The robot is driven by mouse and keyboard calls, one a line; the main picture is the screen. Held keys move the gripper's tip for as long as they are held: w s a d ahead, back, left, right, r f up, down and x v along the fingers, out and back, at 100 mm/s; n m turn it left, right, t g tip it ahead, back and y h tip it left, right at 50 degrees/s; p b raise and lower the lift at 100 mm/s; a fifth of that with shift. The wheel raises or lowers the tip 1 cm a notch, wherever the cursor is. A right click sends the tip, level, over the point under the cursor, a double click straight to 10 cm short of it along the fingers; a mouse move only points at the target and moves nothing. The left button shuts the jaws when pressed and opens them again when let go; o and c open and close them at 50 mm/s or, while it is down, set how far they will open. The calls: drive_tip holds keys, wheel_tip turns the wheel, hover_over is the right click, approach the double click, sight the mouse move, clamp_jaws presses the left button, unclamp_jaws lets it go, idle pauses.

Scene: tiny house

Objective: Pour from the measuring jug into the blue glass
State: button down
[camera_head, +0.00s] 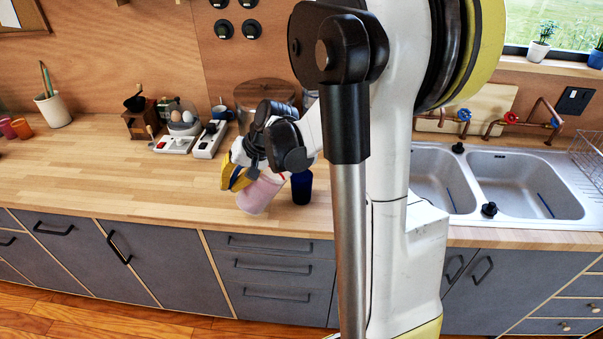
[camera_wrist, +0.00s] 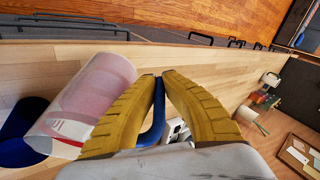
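The measuring jug (camera_head: 259,194) is pale, translucent and pinkish with red markings. It is tilted, its upper end leaning right towards the blue glass (camera_head: 302,188). My gripper (camera_head: 236,177) is to the jug's left, its yellow fingers shut on the blue handle. In the wrist view, the fingers (camera_wrist: 160,84) close around the handle, and the jug (camera_wrist: 88,100) lies slantwise at left. The dark blue glass (camera_wrist: 22,135) is at the left edge, partly hidden behind the jug. In the head view the glass stands upright on the counter. I cannot see its inside or any flow.
The wooden counter (camera_head: 110,165) is clear left of the jug. The double sink (camera_head: 510,180) is at right. My arm hides the counter's middle.

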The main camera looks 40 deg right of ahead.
sight(237, 168)
drive_tip(key=shift+s+d+r+m+t+y+p, duration=0.1)
drive_tip(key=shift+d+r+t+y+p, duration=0.1)
drive_tip(key=shift+d+r+y, duration=0.4)
drive_tip(key=shift+s+d+r+m+t+y+p, duration=0.1)
drive_tip(key=shift+s+r+t+y, duration=0.2)
drive_tip(key=shift+r, duration=0.55)
drive_tip(key=shift+w+d+r+m+t+y+p, duration=0.1)
drive_tip(key=shift+d+r+y, duration=0.2)
drive_tip(key=shift+r+y, duration=0.35)
drive_tip(key=shift+r, duration=0.25)
drive_tip(key=shift+s+d+r, duration=0.1)
drive_tip(key=shift+d+r, duration=0.1)
drive_tip(key=shift+r, duration=0.05)
drive_tip(key=shift+d+r+y, duration=0.15)
drive_tip(key=shift+r+y, duration=0.1)
drive_tip(key=shift+r, duration=0.05)
drive_tip(key=shift+s+d+r+t+y, duration=0.2)
drive_tip(key=shift+d+r+t+y, duration=0.25)
drive_tip(key=shift+r, duration=0.3)
idle(1.0)
